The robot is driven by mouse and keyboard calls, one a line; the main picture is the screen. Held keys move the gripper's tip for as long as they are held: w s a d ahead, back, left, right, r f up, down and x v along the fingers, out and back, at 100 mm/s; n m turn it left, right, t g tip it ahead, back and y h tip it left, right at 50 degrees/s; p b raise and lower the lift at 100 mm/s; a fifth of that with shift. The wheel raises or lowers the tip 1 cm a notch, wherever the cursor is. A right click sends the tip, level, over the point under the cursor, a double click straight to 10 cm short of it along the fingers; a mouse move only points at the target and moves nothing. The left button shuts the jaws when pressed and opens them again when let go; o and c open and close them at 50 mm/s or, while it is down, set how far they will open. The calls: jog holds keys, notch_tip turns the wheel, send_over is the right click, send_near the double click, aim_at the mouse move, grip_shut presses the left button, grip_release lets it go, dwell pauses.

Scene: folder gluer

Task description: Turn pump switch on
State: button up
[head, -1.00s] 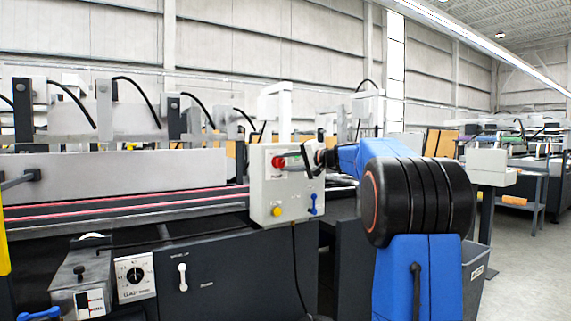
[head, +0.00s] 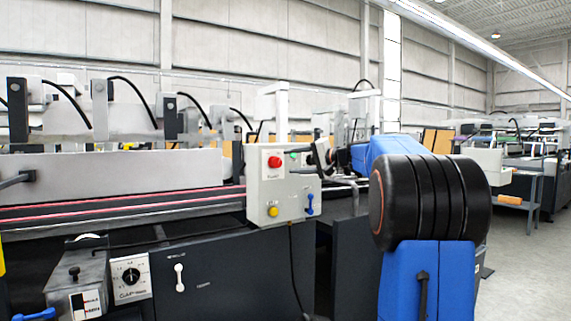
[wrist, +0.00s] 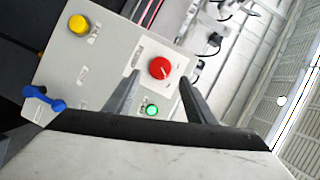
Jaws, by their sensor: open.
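A grey-white control box (head: 259,203) stands on the machine's edge. It carries a red rotary knob (head: 275,161), which shows in the wrist view (wrist: 160,68) with a pale pointer line on its face. The small label beside the knob is too blurred to read. A green button (wrist: 151,111) looks lit next to it and also shows in the head view (head: 292,155). My gripper (wrist: 160,78) is open and empty. In the wrist view its fingers appear on either side of the red knob. In the head view it is right of the knob, apart from it.
The box also has a yellow button (head: 273,211) and a blue lever (head: 310,204). A dark lower panel holds a white handle (head: 179,276) and a black dial (head: 131,276). A black cable hangs below the box. Open floor lies at right.

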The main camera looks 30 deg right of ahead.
jog(key=v, duration=1.2)
jog(key=shift+w, duration=0.15)
jog(key=s+a+f+n+g, duration=0.1)
jog(key=s+a+f+g, duration=0.2)
jog(key=s+a+f, duration=0.35)
jog(key=s+a+f+n+g+h, duration=0.1)
jog(key=s+a+f+n+g, duration=0.15)
jog(key=a+f, duration=0.65)
jog(key=s+a+f+n+g, duration=0.15)
jog(key=s+a+f, duration=0.35)
jog(key=a, duration=0.6)
jog(key=s+a+f+n+g+h, duration=0.1)
jog(key=s+a+f+n+h, duration=0.1)
jog(key=s+f, duration=0.8)
jog(key=s+a+f+n+g+h, duration=0.1)
jog(key=s+f+n+g+h, duration=0.1)
jog(key=s+f, duration=0.9)
jog(key=shift+s+a+n+h, duration=0.4)
jog(key=shift+s+h, duration=0.2)
jog(key=shift+h, duration=0.1)
